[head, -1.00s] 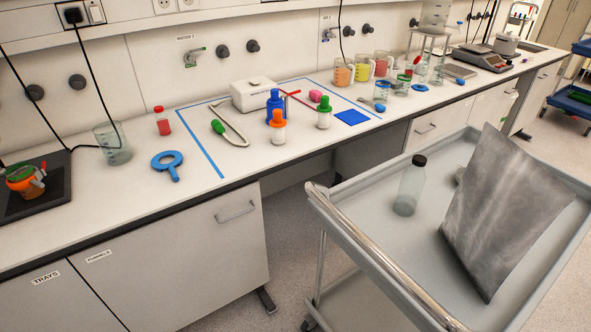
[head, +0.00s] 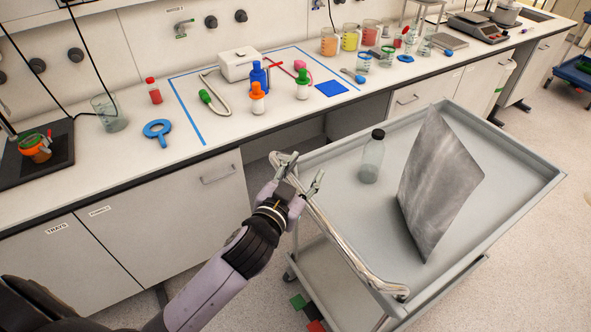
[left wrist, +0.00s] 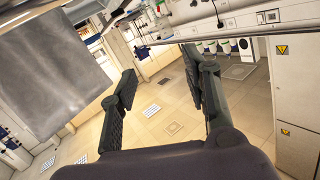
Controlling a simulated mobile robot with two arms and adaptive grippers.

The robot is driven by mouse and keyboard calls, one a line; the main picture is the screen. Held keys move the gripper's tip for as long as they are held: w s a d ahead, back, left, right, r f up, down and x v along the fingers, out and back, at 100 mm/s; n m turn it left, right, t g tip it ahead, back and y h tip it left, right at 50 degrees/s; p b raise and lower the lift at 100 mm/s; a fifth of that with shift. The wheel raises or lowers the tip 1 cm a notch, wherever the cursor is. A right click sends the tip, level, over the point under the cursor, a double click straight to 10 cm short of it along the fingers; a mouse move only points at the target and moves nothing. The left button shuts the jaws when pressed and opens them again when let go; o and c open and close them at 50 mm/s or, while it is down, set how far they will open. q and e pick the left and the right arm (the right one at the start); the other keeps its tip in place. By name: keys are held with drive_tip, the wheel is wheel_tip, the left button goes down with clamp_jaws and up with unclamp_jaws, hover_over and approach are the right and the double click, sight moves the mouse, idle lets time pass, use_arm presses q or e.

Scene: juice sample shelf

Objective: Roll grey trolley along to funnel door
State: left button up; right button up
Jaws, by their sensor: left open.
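The grey trolley (head: 500,212) stands at the right in the head view, in front of the bench. Its shiny push handle (head: 340,245) runs along its left end. My left gripper (head: 300,171) is open at the far part of this handle, with its fingers about the bar; I cannot tell whether they touch it. The left wrist view shows the spread fingers (left wrist: 165,88) with nothing clearly between them. The funnel door (head: 150,240) is the bench cupboard front beside the one marked TRAYS; its small label is hard to read. My right gripper is not in view.
On the trolley stand a capped clear bottle (head: 372,160) and a leaning grey panel (head: 440,185). The bench (head: 130,180) carries beakers and bottles close behind. Coloured blocks (head: 308,312) show below the trolley handle. Floor (head: 530,270) is free at the right.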

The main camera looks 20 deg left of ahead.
use_arm(q)
drive_tip(key=w+d+r+m+t+h, duration=0.2)
drive_tip(key=w+d+r+m+h, duration=0.1)
drive_tip(key=d+r+m+h, duration=0.7)
drive_tip(key=s+d+r+m+g+h, duration=0.2)
drive_tip(key=d+r+m+g+h, duration=0.1)
drive_tip(key=d+m+g+h, duration=0.3)
drive_tip(key=m+g+y, duration=0.7)
drive_tip(key=g+y, duration=0.5)
drive_tip(key=g, duration=0.2)
approach(309, 205)
drive_tip(key=f, duration=0.2)
drive_tip(key=b+x, duration=0.1)
drive_tip(key=x, duration=0.2)
drive_tip(key=b+x, duration=0.2)
drive_tip(key=x, duration=0.1)
drive_tip(key=w+b+x, duration=0.1)
drive_tip(key=b+x, duration=0.1)
drive_tip(key=x, duration=0.1)
drive_tip(key=shift+s+d, duration=0.1)
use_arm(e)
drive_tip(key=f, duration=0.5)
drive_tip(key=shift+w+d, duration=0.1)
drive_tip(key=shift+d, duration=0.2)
